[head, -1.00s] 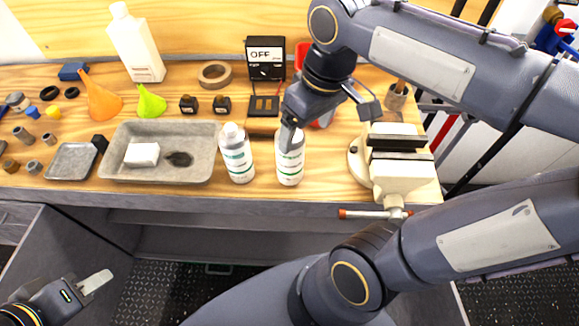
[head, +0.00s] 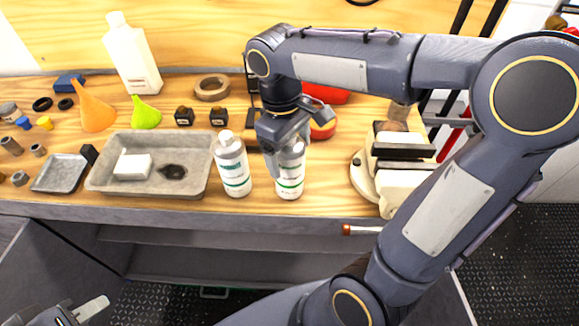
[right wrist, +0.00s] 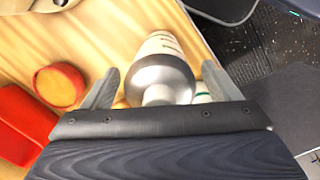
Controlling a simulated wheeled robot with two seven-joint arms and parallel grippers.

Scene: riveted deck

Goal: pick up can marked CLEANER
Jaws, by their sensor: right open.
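Two white cans with grey shoulders and green bands stand upright near the bench's front edge, a left one (head: 232,165) and a right one (head: 290,180). Their label words are too small to read, so I cannot tell which is marked CLEANER. My right gripper (head: 286,145) is open at the top of the right can, hiding part of it. In the right wrist view, a can's silver shoulder and white body (right wrist: 160,68) lie between the spread fingers of the right gripper (right wrist: 160,90). My left gripper (head: 90,310) is low at the bottom left, away from the cans, partly cut off.
A grey tray (head: 100,180) with a white block is left of the cans. A cream vise (head: 390,165) is to the right. A red object (head: 322,128) sits behind the right can, also red in the right wrist view (right wrist: 25,125). A tape ring (head: 212,88) lies behind.

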